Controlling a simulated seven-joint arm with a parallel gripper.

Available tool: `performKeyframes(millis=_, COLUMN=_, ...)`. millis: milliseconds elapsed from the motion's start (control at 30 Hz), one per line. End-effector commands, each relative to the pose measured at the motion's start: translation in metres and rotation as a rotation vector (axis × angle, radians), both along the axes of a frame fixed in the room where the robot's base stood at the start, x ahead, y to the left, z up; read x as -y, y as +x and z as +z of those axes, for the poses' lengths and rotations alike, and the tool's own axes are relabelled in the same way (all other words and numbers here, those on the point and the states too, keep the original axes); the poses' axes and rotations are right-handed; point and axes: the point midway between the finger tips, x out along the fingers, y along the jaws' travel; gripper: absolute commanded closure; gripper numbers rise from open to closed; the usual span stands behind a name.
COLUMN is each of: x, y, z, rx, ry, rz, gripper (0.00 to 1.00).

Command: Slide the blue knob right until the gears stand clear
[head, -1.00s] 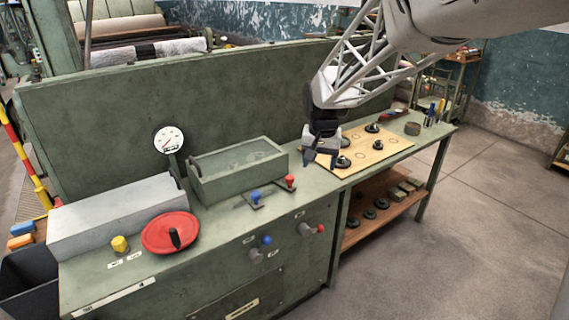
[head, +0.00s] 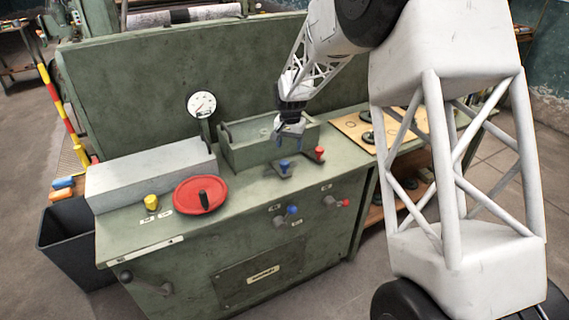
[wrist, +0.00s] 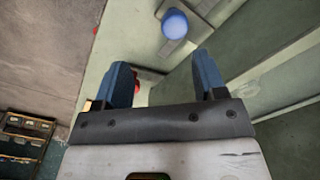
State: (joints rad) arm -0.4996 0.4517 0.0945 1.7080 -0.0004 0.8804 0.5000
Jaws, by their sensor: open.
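The blue knob (head: 284,166) stands upright on a slotted plate on the green bench top, in front of the green box (head: 247,157). In the wrist view the blue knob (wrist: 174,23) lies ahead of the fingertips, about between their lines. My gripper (head: 290,131) is open and empty, above the box's right part and the knob, apart from the knob. Its two blue fingers also show in the wrist view (wrist: 165,75). Pale round shapes that may be the gears lie inside the box; my gripper partly hides them, and I cannot tell whether they mesh.
A red knob (head: 319,153) stands right of the blue one, close to my gripper. A second blue knob (head: 292,210) and red knob (head: 346,203) sit on the front panel. A red handwheel (head: 200,195), yellow knob (head: 151,202) and gauge (head: 202,105) are left.

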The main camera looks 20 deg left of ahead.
Motion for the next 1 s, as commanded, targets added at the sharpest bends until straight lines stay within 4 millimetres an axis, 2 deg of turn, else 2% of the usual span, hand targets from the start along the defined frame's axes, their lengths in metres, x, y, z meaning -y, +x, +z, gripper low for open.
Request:
performKeyframes(millis=100, x=-0.014, y=0.004, z=-0.012, rx=-0.004, ry=-0.002, rz=0.001, gripper=0.36)
performKeyframes(millis=233, x=-0.02, y=0.006, z=-0.017, rx=-0.006, ry=-0.003, rz=0.001, gripper=0.36)
performKeyframes(millis=667, x=-0.02, y=0.006, z=-0.019, rx=-0.006, ry=-0.003, rz=0.001, gripper=0.36)
performKeyframes(millis=1000, x=-0.02, y=0.006, z=-0.044, rx=-0.008, ry=-0.004, rz=0.001, gripper=0.36)
